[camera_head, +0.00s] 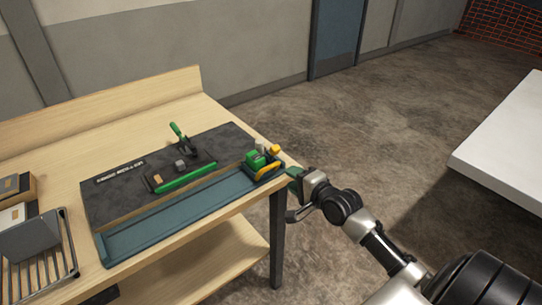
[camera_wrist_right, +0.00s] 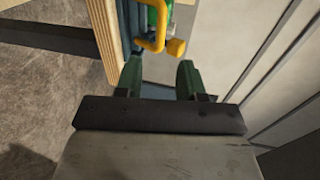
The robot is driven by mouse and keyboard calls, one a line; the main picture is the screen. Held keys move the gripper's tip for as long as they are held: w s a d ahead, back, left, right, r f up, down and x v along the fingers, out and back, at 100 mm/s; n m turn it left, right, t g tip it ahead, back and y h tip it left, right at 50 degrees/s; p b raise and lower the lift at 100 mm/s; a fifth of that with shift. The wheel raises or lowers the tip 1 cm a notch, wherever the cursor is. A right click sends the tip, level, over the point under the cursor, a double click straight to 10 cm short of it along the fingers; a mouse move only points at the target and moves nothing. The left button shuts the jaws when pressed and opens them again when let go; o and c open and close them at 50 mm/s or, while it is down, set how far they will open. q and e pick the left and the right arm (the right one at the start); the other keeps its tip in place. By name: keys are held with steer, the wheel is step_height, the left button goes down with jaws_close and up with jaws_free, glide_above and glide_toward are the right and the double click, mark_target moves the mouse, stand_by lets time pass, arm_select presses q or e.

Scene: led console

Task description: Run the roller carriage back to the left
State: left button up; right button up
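The roller carriage (camera_head: 260,161) is green with a yellow handle and sits at the right end of a blue-grey rail tray (camera_head: 150,228) along the front of the dark console (camera_head: 110,192). My right gripper (camera_head: 292,178) is just right of the carriage, off the table's right edge. In the right wrist view its two green fingers (camera_wrist_right: 158,82) are apart with nothing between them. The yellow handle (camera_wrist_right: 155,42) is ahead of the fingertips there, and part of the carriage's green body is cut off by the top edge. My left gripper is not in view.
On the console stand a green-handled lever (camera_head: 180,133) and a green bar (camera_head: 186,177). A wire rack (camera_head: 62,262) and small boxes (camera_head: 14,190) are at the table's left. A white table (camera_head: 505,130) stands at the right, with open floor between.

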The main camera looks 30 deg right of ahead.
mark_target(273, 167)
steer(key=x, duration=0.3)
steer(key=shift+w+a+r, duration=0.15)
steer(key=shift+w, duration=0.15)
steer(key=x, duration=0.4)
steer(key=shift+w+f, duration=0.3)
steer(key=shift+w, duration=0.05)
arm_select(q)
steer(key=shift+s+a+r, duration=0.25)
arm_select(e)
steer(key=shift+x, duration=0.8)
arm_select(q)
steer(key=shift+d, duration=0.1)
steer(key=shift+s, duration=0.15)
arm_select(e)
jaws_close()
